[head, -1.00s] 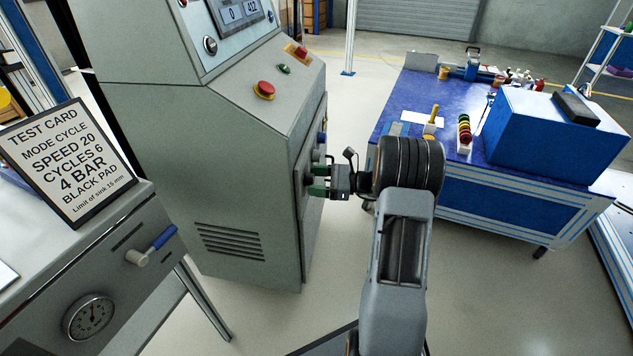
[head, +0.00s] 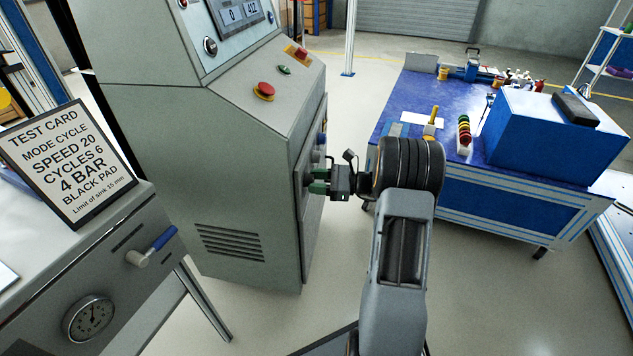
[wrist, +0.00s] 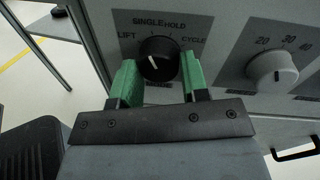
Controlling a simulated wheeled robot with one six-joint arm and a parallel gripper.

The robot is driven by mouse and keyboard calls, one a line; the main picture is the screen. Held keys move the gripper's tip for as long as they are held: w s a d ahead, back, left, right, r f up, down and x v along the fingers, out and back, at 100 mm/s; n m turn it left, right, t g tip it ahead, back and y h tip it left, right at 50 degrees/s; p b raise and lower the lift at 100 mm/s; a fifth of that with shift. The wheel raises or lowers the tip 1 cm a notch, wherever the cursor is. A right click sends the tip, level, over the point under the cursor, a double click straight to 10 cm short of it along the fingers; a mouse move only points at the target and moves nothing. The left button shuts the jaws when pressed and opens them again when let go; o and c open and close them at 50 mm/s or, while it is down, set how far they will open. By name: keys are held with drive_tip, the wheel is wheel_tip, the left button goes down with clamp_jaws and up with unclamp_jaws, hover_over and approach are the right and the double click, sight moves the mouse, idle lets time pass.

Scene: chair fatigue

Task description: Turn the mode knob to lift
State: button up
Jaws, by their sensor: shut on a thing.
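The mode knob (wrist: 160,46) is a dark round knob on the machine's side panel, with LIFT, SINGLE, HOLD and CYCLE printed around it. A short white mark on its face leans up and slightly left, nearer SINGLE than LIFT. My gripper (wrist: 158,66) has green fingers on either side of the knob and is shut on it. In the head view my gripper (head: 318,181) reaches the panel from the right. The knob is mostly hidden there by the fingers.
A white-grey dial (wrist: 272,69) with numbers sits right of the mode knob. The grey machine cabinet (head: 190,130) carries red buttons on its sloped top. A test card (head: 66,160) reads MODE CYCLE. A blue workbench (head: 400,115) stands to the right, with open floor between.

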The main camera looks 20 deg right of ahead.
drive_tip(key=shift+n+b, duration=0.65)
drive_tip(key=shift+n, duration=2.75)
drive_tip(key=shift+h, duration=0.3)
drive_tip(key=o, duration=0.9)
drive_tip(key=shift+r, duration=0.1)
drive_tip(key=p+v, duration=0.3)
drive_tip(key=v, duration=1)
drive_tip(key=shift+s+d+p, duration=0.15)
drive_tip(key=shift+d+p, duration=0.25)
